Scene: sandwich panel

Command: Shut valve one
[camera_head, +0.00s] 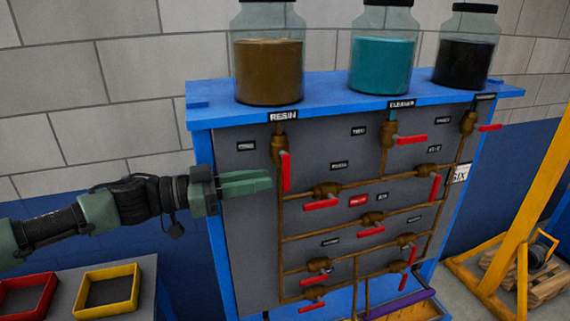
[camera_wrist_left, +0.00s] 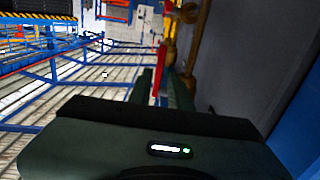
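The valve at the upper left of the panel (camera_head: 235,220), below the RESIN jar, has a brass body (camera_head: 279,149) and a red lever (camera_head: 286,172). The lever hangs down, roughly along its vertical pipe. A small label (camera_head: 245,146) left of it is too blurred to read surely. My left gripper (camera_head: 270,181) comes in from the left, its green fingers pointing at the lever's lower part. In the left wrist view the fingers are a little apart, and the red lever (camera_wrist_left: 161,58) shows ahead in line with the gap. Contact cannot be told. My right gripper is out of view.
Several other red-levered valves sit right and below, one nearby (camera_head: 321,204). Jars of brown (camera_head: 268,70), teal (camera_head: 382,65) and black liquid (camera_head: 464,62) stand on the blue top shelf. Red (camera_head: 27,294) and yellow (camera_head: 107,290) trays lie lower left. A yellow frame (camera_head: 535,215) stands right.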

